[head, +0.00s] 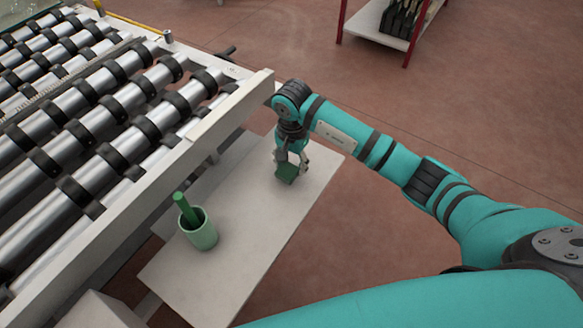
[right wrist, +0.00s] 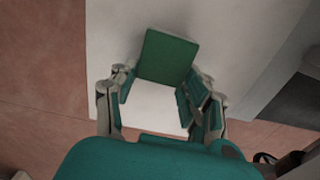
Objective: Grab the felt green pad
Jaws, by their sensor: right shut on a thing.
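The green felt pad (head: 287,172) is at the far end of the pale side table, under my right gripper (head: 290,165). In the right wrist view the pad (right wrist: 167,57) is a flat dark green square between the fingers of my right gripper (right wrist: 158,95). The gripper is shut on the pad. I cannot tell whether the pad touches the table. My left gripper is not in view.
The pale table (head: 225,270) also bears a light green cup (head: 203,236) with a green stick (head: 185,208) in it. A roller conveyor (head: 90,130) with a raised rail runs along the table's left side. A red-framed rack (head: 380,20) stands at the back.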

